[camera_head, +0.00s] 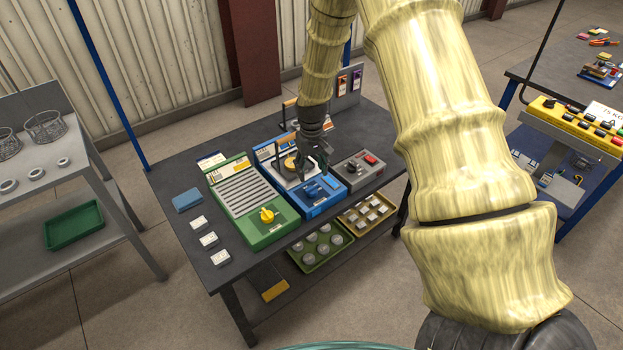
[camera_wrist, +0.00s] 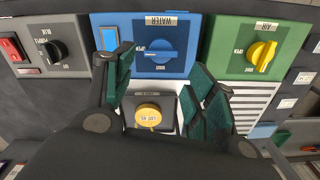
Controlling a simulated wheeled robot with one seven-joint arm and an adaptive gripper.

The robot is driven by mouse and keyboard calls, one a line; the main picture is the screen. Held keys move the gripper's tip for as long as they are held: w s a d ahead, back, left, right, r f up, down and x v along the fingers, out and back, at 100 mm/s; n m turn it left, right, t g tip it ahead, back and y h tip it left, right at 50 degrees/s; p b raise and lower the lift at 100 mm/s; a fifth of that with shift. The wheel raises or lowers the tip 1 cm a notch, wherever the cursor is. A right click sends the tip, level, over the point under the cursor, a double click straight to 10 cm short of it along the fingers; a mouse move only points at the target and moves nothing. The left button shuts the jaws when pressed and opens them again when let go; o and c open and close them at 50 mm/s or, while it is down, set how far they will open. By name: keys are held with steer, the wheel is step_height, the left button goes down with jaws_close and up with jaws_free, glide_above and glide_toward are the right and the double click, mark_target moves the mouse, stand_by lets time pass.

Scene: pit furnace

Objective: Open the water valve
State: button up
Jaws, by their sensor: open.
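The water valve is a blue knob (camera_wrist: 158,55) on a blue panel (camera_wrist: 188,62) labelled WATER, with OPEN and SHUT marks. In the wrist view its bar lies roughly level, a pale mark near its left end; I cannot tell its setting surely. In the head view the knob (camera_head: 312,189) is on the front of the blue unit (camera_head: 328,203). My gripper (camera_head: 312,170) is open and empty above this unit, behind the knob. In the wrist view my gripper's dark green fingers (camera_wrist: 160,75) are spread, tips near the panel's lower edge, with the knob between and beyond them, apparently untouched.
A green AIR unit (camera_head: 245,203) with a yellow knob (camera_wrist: 262,54) adjoins one side. A grey unit (camera_head: 355,170) with a dark knob (camera_wrist: 52,53) and red switch is on the other. A round yellow lid (camera_wrist: 148,115) sits behind the water panel.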

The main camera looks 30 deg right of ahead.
steer(key=shift+r, duration=1.85)
